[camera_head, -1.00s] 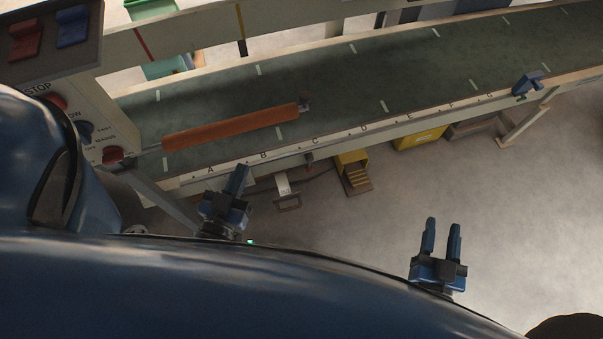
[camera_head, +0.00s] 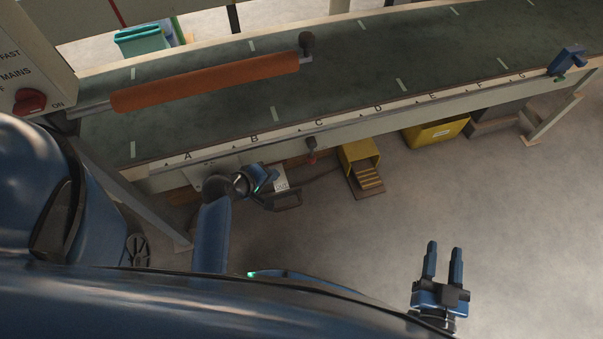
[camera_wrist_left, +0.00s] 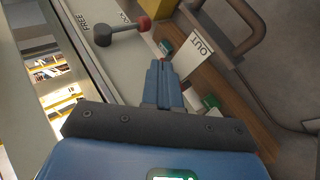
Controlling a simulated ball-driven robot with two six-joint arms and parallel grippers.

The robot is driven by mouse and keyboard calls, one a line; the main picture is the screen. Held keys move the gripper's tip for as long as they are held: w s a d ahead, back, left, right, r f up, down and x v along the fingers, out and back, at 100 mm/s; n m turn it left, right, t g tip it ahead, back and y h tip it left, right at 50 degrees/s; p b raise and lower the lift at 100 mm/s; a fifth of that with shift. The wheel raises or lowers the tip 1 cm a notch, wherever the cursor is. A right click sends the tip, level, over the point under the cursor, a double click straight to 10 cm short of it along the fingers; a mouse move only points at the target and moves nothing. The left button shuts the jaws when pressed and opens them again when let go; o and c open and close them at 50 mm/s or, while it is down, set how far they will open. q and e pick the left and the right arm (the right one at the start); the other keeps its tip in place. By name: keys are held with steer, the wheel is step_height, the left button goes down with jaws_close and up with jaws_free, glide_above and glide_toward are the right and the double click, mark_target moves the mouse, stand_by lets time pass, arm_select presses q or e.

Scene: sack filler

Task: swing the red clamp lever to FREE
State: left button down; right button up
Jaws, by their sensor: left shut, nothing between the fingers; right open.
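The clamp lever has a red knob and a dark ball on a short arm (camera_wrist_left: 122,30); it is ahead of my left gripper in the left wrist view. The words FREE and LOCK are on the pale plate (camera_wrist_left: 110,62) behind it. I cannot tell which word the lever points at. In the head view the small lever (camera_head: 311,144) hangs below the lettered rail near C. My left gripper (camera_head: 271,178) is shut, empty and apart from the lever, left of it and lower; its fingers show in the left wrist view (camera_wrist_left: 160,68). My right gripper (camera_head: 444,246) is open and empty over the floor.
A yellow box (camera_head: 360,154) stands right of the lever. The floor around my right gripper is clear.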

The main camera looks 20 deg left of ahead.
mark_target(311, 152)
arm_select(q)
steer(key=shift+w+d+f+g+h+b, duration=0.1)
steer(key=shift+w+f+g+h+b, duration=0.25)
steer(key=shift+f, duration=0.35)
arm_select(e)
steer(key=shift+f, duration=0.75)
arm_select(q)
steer(key=shift+f, duration=0.1)
arm_select(e)
steer(key=shift+f, duration=0.1)
arm_select(q)
steer(key=shift+w+d+f, duration=0.15)
steer(key=shift+w+f, duration=0.05)
steer(key=shift+w, duration=0.05)
steer(key=w+d+r+b+x, duration=0.1)
steer(key=b+x, duration=0.4)
steer(key=x, duration=0.7)
steer(key=shift+w+r+b, duration=0.4)
arm_select(e)
steer(key=shift+f, duration=2.85)
arm_select(q)
steer(key=shift+f, duration=0.15)
arm_select(e)
steer(key=shift+f, duration=0.2)
